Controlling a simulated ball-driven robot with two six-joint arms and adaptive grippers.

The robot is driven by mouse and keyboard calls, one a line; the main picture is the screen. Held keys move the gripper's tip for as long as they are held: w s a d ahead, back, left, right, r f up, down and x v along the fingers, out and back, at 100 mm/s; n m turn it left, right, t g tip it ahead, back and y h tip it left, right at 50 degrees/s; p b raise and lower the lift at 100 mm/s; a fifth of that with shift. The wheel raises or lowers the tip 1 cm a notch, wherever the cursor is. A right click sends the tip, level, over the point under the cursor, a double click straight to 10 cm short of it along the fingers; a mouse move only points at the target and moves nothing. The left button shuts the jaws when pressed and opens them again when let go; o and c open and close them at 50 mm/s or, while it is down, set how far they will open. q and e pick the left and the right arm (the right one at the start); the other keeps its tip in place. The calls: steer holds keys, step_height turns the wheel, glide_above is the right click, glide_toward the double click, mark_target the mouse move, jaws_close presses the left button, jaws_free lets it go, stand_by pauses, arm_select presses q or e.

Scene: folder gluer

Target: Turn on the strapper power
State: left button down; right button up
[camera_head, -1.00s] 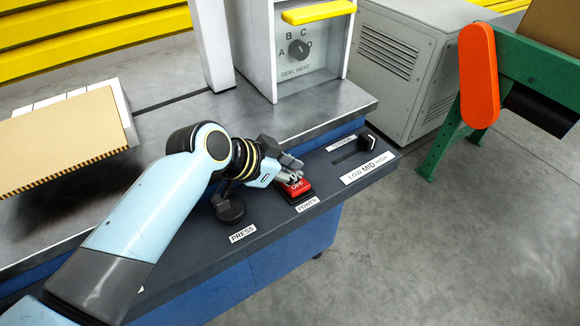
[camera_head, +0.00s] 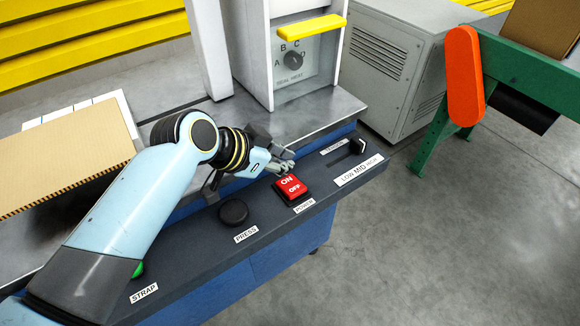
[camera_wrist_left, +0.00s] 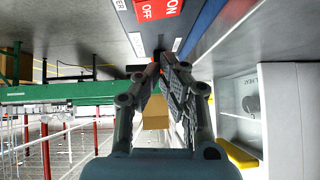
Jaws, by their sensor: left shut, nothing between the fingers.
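The red power rocker switch (camera_head: 291,188), marked ON and OFF, sits in a black frame on the dark control panel (camera_head: 195,240) above the POWER label. It also shows at the top of the left wrist view (camera_wrist_left: 157,8). I cannot tell which half is pressed in. My left gripper (camera_head: 287,167) is just behind the ON half, seemingly a little above the panel, with its fingers closed together and empty. In the left wrist view the closed fingertips (camera_wrist_left: 164,62) are apart from the switch. My right gripper is not in view.
A black PRESS button (camera_head: 233,212) is left of the switch, and a TENSION slider (camera_head: 357,146) is right of it. A seal heat dial (camera_head: 293,60) under a yellow flap (camera_head: 308,28) stands behind. A cardboard stack (camera_head: 65,158) lies left.

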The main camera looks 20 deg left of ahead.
arm_select(q)
steer(key=v, duration=0.7)
steer(key=shift+w+a, duration=0.25)
steer(key=shift+a, duration=0.15)
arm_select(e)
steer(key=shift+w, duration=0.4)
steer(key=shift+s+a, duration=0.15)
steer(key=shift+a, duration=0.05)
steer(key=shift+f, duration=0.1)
